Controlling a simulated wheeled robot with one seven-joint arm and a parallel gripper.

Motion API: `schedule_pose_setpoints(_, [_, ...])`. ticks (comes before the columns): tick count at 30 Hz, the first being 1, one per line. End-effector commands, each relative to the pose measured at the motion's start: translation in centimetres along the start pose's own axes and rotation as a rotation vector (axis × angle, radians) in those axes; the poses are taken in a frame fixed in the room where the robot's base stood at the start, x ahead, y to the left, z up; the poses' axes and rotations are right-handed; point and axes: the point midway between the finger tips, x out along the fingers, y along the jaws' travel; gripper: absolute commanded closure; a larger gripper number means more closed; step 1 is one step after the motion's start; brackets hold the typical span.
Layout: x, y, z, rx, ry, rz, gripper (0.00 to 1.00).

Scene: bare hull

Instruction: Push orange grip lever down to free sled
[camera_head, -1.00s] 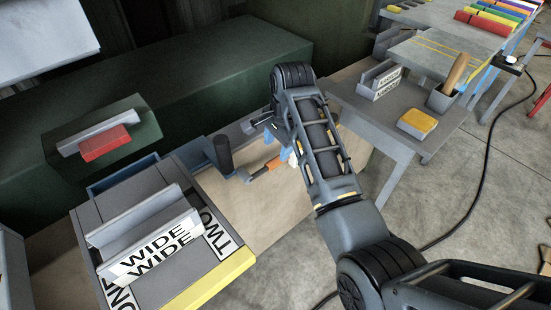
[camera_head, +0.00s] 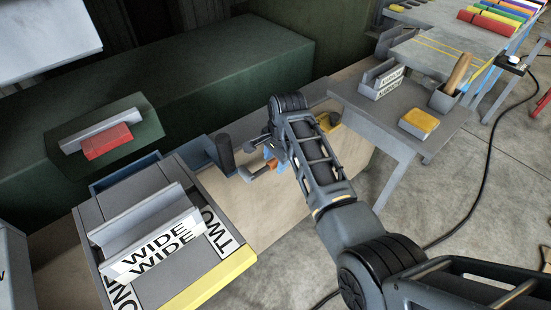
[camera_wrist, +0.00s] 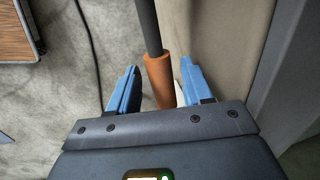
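The orange grip (camera_wrist: 160,80) sits on the end of a dark lever rod (camera_wrist: 148,25) in the wrist view. In the head view the orange grip (camera_head: 273,164) is partly covered by my gripper and arm. My gripper (camera_wrist: 160,88) is open, with one blue finger on each side of the orange grip. Narrow gaps seem to show beside both fingers, so I see no clear contact. In the head view my gripper (camera_head: 271,154) is mostly hidden by its wrist. I cannot tell which part is the sled.
A dark upright post (camera_head: 225,152) stands left of the lever. A grey unit labelled WIDE (camera_head: 150,235) with a yellow front edge is at lower left. A grey side table (camera_head: 400,112) with a yellow-topped block (camera_head: 419,121) is at right. A black cable crosses the floor.

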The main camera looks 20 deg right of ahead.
Motion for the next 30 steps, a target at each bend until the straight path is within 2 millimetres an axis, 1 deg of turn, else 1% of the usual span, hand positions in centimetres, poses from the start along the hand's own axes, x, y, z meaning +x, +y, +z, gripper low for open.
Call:
schedule_pose_setpoints(1, [0.0,0.0,0.0,0.000,0.000,0.000,0.56])
schedule_pose_setpoints(2, [0.0,0.0,0.0,0.000,0.000,0.000,0.59])
schedule_pose_setpoints(15, [0.0,0.0,0.0,0.000,0.000,0.001,1.00])
schedule_pose_setpoints(26, [0.1,0.1,-0.1,0.003,-0.012,0.002,1.00])
schedule_pose_setpoints(30, [1.2,0.3,-0.3,0.026,-0.113,0.004,1.00])
